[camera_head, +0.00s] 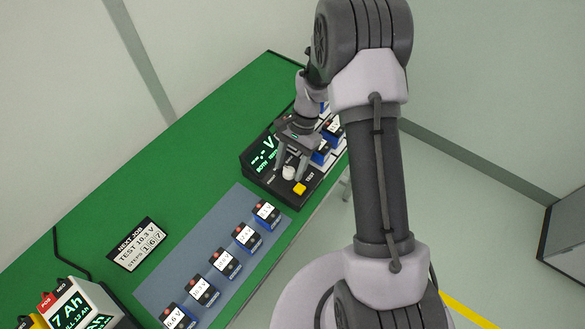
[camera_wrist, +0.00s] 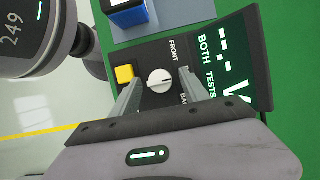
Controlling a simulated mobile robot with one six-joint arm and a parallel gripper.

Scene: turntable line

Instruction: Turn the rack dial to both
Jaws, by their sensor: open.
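The rack dial (camera_wrist: 160,80) is a round white knob with a raised ridge, on the black panel of the test rack (camera_head: 257,178). In the wrist view FRONT is printed above it and a partly hidden label starting BA below it. Which mark the ridge points at is too small to tell. My gripper (camera_head: 290,174) is open, its fingers reaching down to the panel on either side of the dial. In the wrist view a gap shows between the dial and each finger. The display (camera_wrist: 224,62) reads dashes, V and BOTH TESTS.
A yellow TEST button (camera_wrist: 124,74) sits beside the dial, close to one finger. Several blue batteries (camera_head: 228,262) stand on a grey-blue mat (camera_head: 185,262) left of the rack; more stand behind my gripper. A job card (camera_head: 137,245) and a charger (camera_head: 75,305) are farther left.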

